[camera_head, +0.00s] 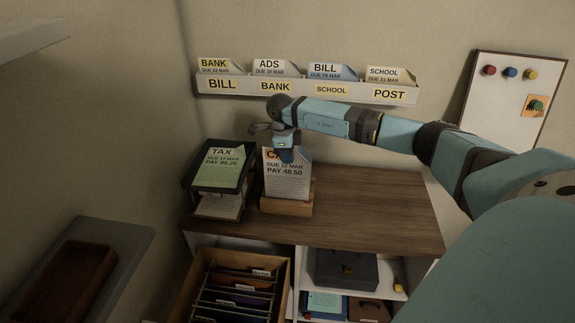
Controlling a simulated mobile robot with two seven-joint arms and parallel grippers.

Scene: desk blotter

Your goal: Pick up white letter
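The white letter (288,183) stands upright in a small wooden holder (287,206) on the brown desk. Its heading is partly covered; "DUE 12 MAR" and "PAY 48.50" can be read. My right gripper (286,156) points down at the letter's top edge and overlaps it in the picture. The fingertips are small and dark, so I cannot tell whether they are shut on the letter or just in front of it. My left gripper is not in view.
A black tray (187,182) with a green TAX letter (219,168) stands close left of the holder. A wall rack (305,89) with labelled letters hangs above. The desk (375,215) is clear to the right. An open file drawer (283,273) is below.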

